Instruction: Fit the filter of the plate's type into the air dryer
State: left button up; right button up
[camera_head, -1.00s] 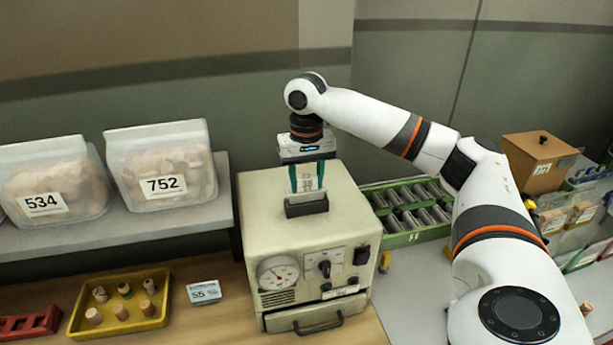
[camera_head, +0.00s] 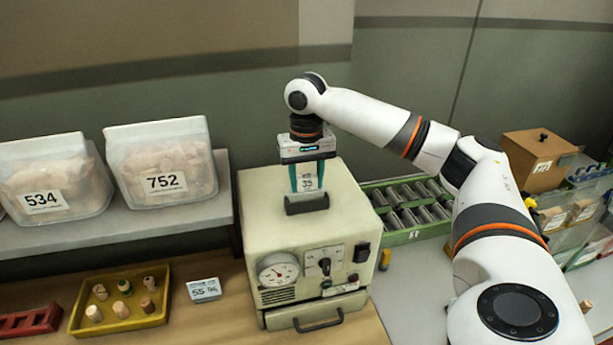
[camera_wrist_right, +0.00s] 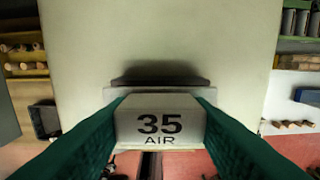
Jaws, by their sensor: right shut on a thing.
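My right gripper (camera_head: 306,178) has its teal fingers shut on a pale filter (camera_head: 307,184), upright over the air dryer's top. In the right wrist view, the filter (camera_wrist_right: 160,122) reads "35 AIR" between the two green fingers (camera_wrist_right: 160,128). The cream air dryer (camera_head: 262,225) has a dark-framed slot (camera_head: 306,207) on top, directly at the filter's lower end. I cannot tell how deep the filter sits in it. A small white plate (camera_head: 204,290) on the wooden bench seems to read "55 %". My left gripper is not in view.
A yellow tray (camera_head: 150,321) of corks and a red rack (camera_head: 30,322) stand left of the dryer. Bags marked 534 (camera_head: 45,185) and 752 (camera_head: 160,165) sit on the shelf. A green rack of dark cylinders (camera_head: 405,236) and a brown box (camera_head: 540,160) are on the right.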

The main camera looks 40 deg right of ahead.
jog(key=shift+f, duration=0.85)
jog(key=o, duration=1)
jog(key=shift+o, duration=0.2)
notch_tip(320, 180, up, 4)
jog(key=shift+r+b, duration=0.25)
jog(key=shift+b, duration=0.9)
notch_tip(320, 180, up, 7)
jog(key=shift+f+p, duration=0.2)
jog(key=shift+p, duration=0.75)
jog(key=shift+r, duration=0.5)
jog(key=shift+f, duration=0.1)
